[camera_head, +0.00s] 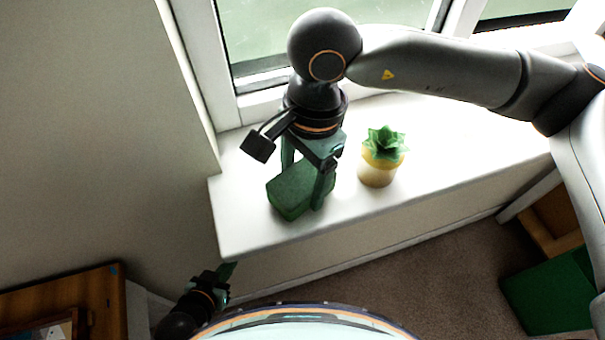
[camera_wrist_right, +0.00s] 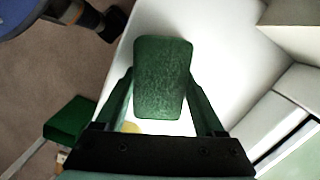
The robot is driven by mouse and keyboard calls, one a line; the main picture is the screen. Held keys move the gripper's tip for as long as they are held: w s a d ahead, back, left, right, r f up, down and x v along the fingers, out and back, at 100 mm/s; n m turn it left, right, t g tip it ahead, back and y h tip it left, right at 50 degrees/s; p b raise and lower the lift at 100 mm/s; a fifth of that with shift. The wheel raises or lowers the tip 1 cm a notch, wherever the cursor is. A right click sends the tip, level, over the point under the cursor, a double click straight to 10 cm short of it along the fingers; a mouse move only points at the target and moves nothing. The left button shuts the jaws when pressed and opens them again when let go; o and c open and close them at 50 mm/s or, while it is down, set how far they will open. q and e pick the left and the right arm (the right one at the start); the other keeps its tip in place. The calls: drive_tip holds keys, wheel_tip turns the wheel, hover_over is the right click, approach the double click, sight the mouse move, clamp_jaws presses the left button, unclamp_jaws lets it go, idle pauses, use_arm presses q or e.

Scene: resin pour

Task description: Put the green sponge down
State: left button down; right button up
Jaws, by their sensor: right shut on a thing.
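The green sponge (camera_head: 289,191) is a dark green block between the fingers of my right gripper (camera_head: 304,190), over the left end of the white window sill (camera_head: 236,225). In the right wrist view the sponge (camera_wrist_right: 163,78) sits between both fingers of the right gripper (camera_wrist_right: 162,100), which is shut on it. Whether its underside touches the sill I cannot tell. My left gripper (camera_head: 228,272) is low at the bottom left, below the sill's front edge; its fingers are too small to judge.
A potted succulent (camera_head: 377,170) in a yellow and cream pot stands on the sill, right of the sponge. The window (camera_head: 265,40) is behind. A green box (camera_head: 548,290) is on the carpet at lower right. A wooden table (camera_head: 100,295) is at lower left. The sill right of the pot is clear.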

sight(310, 174)
drive_tip(key=shift+f+b, duration=0.2)
drive_tip(key=shift+b, duration=0.1)
drive_tip(key=o, duration=1.2)
drive_tip(key=shift+r, duration=0.1)
drive_tip(key=shift+r+p, duration=0.3)
drive_tip(key=shift+p, duration=0.15)
drive_tip(key=r, duration=0.4)
drive_tip(key=r+b, duration=0.1)
drive_tip(key=r, duration=0.2)
drive_tip(key=w+d+r, duration=0.1)
drive_tip(key=r, duration=0.3)
drive_tip(key=shift+d+r, duration=0.1)
drive_tip(key=shift+r, duration=0.2)
drive_tip(key=shift+s, duration=0.1)
